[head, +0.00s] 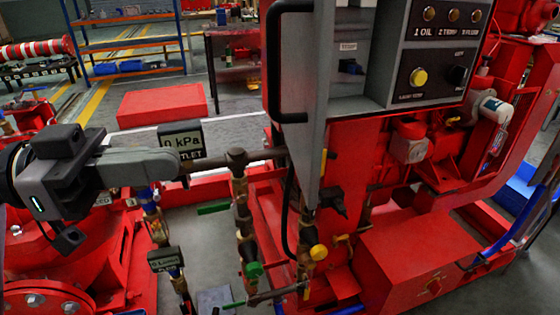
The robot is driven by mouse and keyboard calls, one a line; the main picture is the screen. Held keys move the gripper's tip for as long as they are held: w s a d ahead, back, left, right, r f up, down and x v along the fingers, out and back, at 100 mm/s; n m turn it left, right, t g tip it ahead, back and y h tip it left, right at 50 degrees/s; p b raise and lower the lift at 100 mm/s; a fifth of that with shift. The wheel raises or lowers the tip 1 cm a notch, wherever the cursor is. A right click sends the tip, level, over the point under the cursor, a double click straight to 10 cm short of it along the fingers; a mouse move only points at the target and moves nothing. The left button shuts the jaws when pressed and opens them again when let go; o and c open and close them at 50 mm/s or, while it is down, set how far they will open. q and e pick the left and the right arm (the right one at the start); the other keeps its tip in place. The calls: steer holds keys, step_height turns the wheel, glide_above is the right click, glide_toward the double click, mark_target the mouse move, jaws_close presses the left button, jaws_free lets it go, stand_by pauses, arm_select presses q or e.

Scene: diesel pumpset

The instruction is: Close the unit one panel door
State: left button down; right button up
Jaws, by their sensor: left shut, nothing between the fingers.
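The unit one panel door (316,105) is a grey plate that stands swung open, seen nearly edge-on. A black bar handle (273,62) is on its left side. The grey control panel (395,75) behind it is exposed, with labelled lamps and a yellow button. My left gripper (178,163) comes in from the left and points right, its fingers shut and empty. In the picture it is left of and below the door handle, apart from it. My right gripper is out of view.
Pipes and valves (243,215) stand between my left gripper and the red pumpset. A pressure display (181,140) is just beyond the fingertips. A red box (405,255) is at the lower right. A blue-framed shelf (130,45) and a red block (160,103) are farther back.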

arm_select(q)
steer(key=p, duration=0.3)
glide_toward(311, 151)
steer(key=d, duration=0.5)
steer(key=shift+w+d, duration=0.2)
steer(key=shift+w, duration=0.15)
steer(key=shift+w+d, duration=0.15)
steer(key=shift+d, duration=0.55)
